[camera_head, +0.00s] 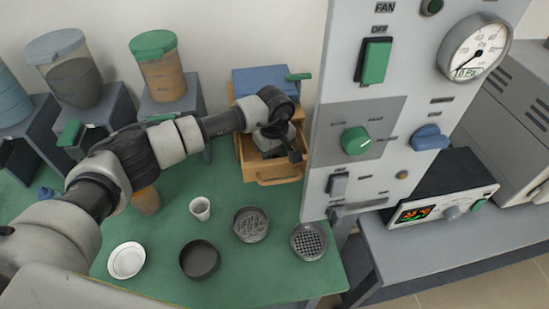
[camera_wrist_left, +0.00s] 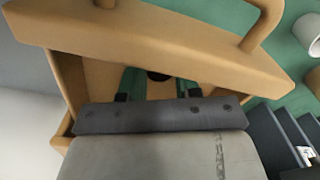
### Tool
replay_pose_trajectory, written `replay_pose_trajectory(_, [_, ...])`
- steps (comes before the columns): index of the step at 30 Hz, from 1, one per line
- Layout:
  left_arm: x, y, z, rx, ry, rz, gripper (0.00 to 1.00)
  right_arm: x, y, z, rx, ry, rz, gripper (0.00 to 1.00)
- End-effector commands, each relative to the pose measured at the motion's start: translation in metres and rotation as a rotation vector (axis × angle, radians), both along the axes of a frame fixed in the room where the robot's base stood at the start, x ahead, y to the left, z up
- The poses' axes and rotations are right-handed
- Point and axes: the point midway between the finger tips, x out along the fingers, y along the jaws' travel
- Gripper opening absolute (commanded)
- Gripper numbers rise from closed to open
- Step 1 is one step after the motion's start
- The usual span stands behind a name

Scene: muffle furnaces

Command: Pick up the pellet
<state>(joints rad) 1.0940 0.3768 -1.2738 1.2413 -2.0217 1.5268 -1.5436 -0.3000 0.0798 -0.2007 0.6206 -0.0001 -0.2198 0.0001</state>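My left gripper (camera_head: 284,150) reaches down into the open wooden drawer (camera_head: 272,173) of the blue-topped unit. In the left wrist view, the gripper (camera_wrist_left: 158,87) has two fingers set apart inside the drawer, with a visible gap. A small dark rounded thing (camera_wrist_left: 157,75), possibly the pellet, shows between and beyond the fingers. It is partly hidden, and I cannot tell whether the gripper touches it. In the head view, no pellet is clear, as the gripper covers much of the drawer. My right gripper is not in view.
The drawer's front wall (camera_wrist_left: 150,35) stands close to the gripper. A white cup (camera_head: 200,208), white dish (camera_head: 127,260), dark bowl (camera_head: 199,260) and two round metal containers (camera_head: 251,224) (camera_head: 309,241) sit on the green table. The control panel (camera_head: 335,130) stands close right.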

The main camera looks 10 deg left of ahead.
Motion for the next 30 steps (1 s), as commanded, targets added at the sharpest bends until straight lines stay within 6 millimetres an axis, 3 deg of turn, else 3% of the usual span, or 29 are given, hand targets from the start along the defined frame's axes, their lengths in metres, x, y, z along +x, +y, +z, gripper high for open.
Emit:
replay_pose_trajectory(1, [0.0, 0.0, 0.0, 0.0, 0.0, 0.0, 0.25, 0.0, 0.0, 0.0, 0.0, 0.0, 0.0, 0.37])
replay_pose_trajectory(5, [0.0, 0.0, 0.0, 0.0, 0.0, 0.0, 0.05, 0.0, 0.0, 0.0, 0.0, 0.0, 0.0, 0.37])
replay_pose_trajectory(16, [0.001, 0.0, 0.006, -0.001, -0.004, 0.0, 0.04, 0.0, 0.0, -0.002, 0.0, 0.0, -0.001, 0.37])
replay_pose_trajectory(30, [0.001, 0.0, 0.087, -0.001, -0.005, 0.0, 0.04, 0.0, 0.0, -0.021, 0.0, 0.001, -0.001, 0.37])
